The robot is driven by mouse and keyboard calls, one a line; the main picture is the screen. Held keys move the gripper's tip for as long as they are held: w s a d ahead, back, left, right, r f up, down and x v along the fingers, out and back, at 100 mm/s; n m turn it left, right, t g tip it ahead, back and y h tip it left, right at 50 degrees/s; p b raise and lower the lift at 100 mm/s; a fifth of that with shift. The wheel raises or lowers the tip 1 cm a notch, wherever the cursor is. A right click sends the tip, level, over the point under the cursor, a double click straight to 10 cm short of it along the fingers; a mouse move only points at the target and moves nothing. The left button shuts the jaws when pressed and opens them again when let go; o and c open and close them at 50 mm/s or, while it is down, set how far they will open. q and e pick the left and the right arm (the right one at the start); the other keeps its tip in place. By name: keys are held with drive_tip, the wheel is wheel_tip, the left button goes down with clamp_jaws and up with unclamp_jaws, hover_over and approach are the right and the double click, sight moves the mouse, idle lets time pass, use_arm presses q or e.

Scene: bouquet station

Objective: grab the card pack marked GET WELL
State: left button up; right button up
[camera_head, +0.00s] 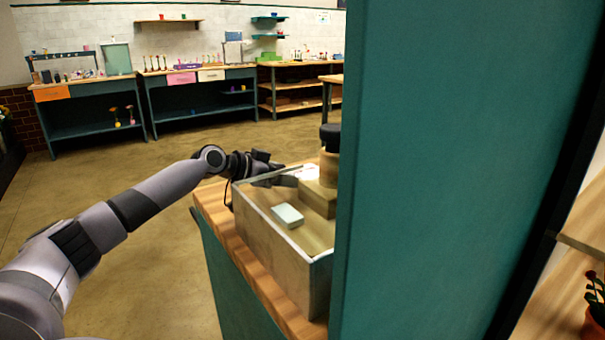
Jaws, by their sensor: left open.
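A small pale pack (288,216) lies flat in a shallow open-topped crate (268,228) on a wooden counter; I cannot read any marking on it, so I cannot tell if it is the GET WELL card pack. A second pale item (307,173) shows at the crate's far end, also unreadable. My left gripper (287,174) is open over the far left corner of the crate, apart from the pale pack and close to the second item. What lies between its fingers is too small to tell. My right gripper is not in view.
A large teal panel (450,170) stands close on the right and hides the crate's right side. A tan block (318,198) and a dark-topped jar (329,165) stand at the crate's right. Workbenches (200,98) line the far wall. The floor to the left is clear.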

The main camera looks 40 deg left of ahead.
use_arm(q)
drive_tip(key=c, duration=0.7)
drive_tip(key=shift+c, duration=0.2)
